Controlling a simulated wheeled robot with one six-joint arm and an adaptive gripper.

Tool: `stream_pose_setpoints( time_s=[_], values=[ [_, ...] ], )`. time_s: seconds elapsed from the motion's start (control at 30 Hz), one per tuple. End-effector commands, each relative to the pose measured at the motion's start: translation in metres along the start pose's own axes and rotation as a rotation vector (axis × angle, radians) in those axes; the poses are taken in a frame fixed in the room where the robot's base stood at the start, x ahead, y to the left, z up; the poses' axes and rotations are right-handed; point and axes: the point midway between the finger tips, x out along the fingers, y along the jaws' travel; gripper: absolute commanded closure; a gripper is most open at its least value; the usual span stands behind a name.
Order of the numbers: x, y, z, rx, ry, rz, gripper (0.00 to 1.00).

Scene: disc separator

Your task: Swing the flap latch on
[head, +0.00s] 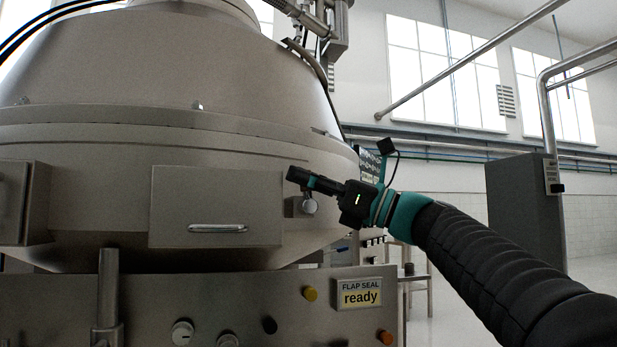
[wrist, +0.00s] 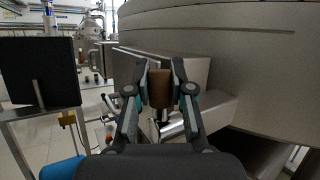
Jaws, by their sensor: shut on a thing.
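The flap (head: 215,190) is a flat metal panel with a bar handle (head: 217,228) on the separator's side in the head view. It lies flat against the body. The flap latch is at its right edge, with a round metal part (head: 309,206) visible below my fingers. My gripper (head: 298,177) is at the latch. In the wrist view my gripper (wrist: 160,76) is shut on the latch's brown grip (wrist: 159,90), which stands between both fingers. Bright metal of the latch (wrist: 172,128) shows below the grip. My fingers partly hide the latch, so its exact angle is unclear.
A control panel (head: 240,290) below has several knobs and a display (head: 358,294) reading "FLAP SEAL ready". The separator body (head: 100,140) fills the left. A grey cabinet (head: 525,205) stands at the right. A dark screen (wrist: 40,72) stands at left in the wrist view.

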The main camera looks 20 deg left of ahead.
Motion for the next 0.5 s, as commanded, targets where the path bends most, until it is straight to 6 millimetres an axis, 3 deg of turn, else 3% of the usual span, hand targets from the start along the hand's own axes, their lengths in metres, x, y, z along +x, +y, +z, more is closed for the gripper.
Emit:
stream_pose_setpoints(
  time_s=[0.13,0.5],
  values=[
    [0.005,-0.001,0.005,-0.033,0.06,0.015,1.0],
    [0.007,0.004,-0.006,-0.118,0.204,0.061,1.0]
  ],
)
